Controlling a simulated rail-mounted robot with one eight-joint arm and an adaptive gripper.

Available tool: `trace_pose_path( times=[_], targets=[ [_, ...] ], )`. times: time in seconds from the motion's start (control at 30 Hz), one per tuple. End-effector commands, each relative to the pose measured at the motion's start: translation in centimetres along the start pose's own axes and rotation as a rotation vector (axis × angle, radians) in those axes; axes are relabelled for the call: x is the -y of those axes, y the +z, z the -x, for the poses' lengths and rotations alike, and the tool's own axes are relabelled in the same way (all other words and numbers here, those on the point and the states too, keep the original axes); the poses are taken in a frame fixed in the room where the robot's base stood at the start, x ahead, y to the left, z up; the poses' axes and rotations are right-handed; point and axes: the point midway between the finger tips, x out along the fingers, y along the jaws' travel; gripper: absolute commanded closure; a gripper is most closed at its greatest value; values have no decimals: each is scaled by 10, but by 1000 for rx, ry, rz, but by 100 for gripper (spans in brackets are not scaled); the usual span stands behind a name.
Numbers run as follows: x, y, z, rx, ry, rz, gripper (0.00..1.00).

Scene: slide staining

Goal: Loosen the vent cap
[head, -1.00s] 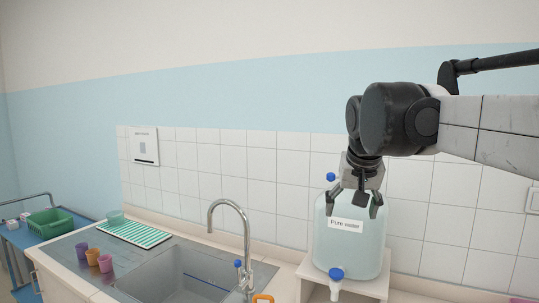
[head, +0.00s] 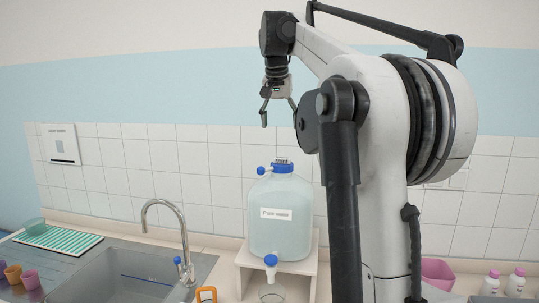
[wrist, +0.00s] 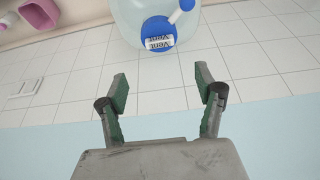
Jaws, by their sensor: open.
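The pure water bottle (head: 281,213) is a large pale blue jug standing upright on a white stand. Its blue vent cap (head: 283,166) is on top, with a smaller blue knob at its left side. In the wrist view the vent cap (wrist: 158,34) shows its "Vent" label, near the top of the picture. My gripper (head: 279,112) is open and empty, pointing down well above the cap and apart from it. In the wrist view my gripper's fingers (wrist: 160,85) are spread with nothing between them. A blue tap (head: 271,261) is low on the bottle's front.
The white stand (head: 245,258) carries the bottle close to the tiled wall. A sink (head: 135,270) with a curved faucet (head: 163,203) is to the left. A pink bin (head: 437,272) and small white bottles (head: 515,281) are to the right.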

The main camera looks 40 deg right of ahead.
Motion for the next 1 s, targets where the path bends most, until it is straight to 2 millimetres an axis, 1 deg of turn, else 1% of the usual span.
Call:
trace_pose_path(
  times=[0.17,0.5,0.7,0.83,1.0],
  targets=[
    [0,0,-20,0,0,0,33],
    [1,0,-81,0,-1,0,33],
    [1,0,-113,-1,-1,1,33],
    [1,0,-126,-1,-1,1,33],
    [1,1,-134,-1,-1,1,33]
  ],
)
